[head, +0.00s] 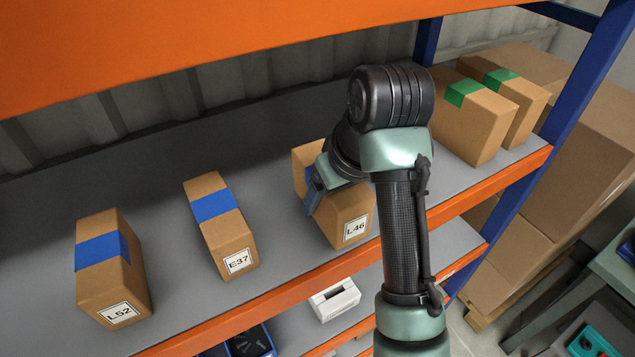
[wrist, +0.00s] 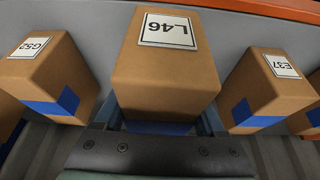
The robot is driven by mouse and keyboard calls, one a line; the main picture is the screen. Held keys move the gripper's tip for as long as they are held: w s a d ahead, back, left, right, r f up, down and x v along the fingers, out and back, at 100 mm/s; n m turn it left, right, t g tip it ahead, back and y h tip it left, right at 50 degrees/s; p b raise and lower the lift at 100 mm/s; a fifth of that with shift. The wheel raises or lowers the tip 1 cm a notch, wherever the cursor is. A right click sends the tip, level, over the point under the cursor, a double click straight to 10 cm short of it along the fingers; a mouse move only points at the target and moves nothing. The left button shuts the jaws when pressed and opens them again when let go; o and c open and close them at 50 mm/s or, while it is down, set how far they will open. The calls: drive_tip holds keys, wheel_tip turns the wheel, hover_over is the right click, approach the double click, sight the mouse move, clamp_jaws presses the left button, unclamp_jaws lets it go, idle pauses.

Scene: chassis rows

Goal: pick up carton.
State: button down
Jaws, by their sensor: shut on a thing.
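A brown carton labelled L46 (head: 345,222) with blue tape stands on the grey shelf in the head view, partly hidden by my arm. It fills the middle of the wrist view (wrist: 168,72), its label toward the top. My gripper (wrist: 165,122) is shut on this carton, a finger at each side. In the head view one finger of my gripper (head: 313,192) shows against the carton's left side. I cannot tell whether the carton's base touches the shelf.
Cartons E37 (head: 222,235) and L52 (head: 113,280) stand to the left, apart. Carton G52 (wrist: 45,70) is beside L46 in the wrist view. Green-taped cartons (head: 468,125) stand at the right by a blue upright (head: 575,115). An orange beam (head: 250,40) runs overhead.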

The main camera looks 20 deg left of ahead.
drive_tip(key=s+d+p, duration=0.1)
drive_tip(key=s+d, duration=0.7)
drive_tip(key=d, duration=0.2)
drive_tip(key=shift+r, duration=0.15)
drive_tip(key=shift+s, duration=0.1)
idle(0.4)
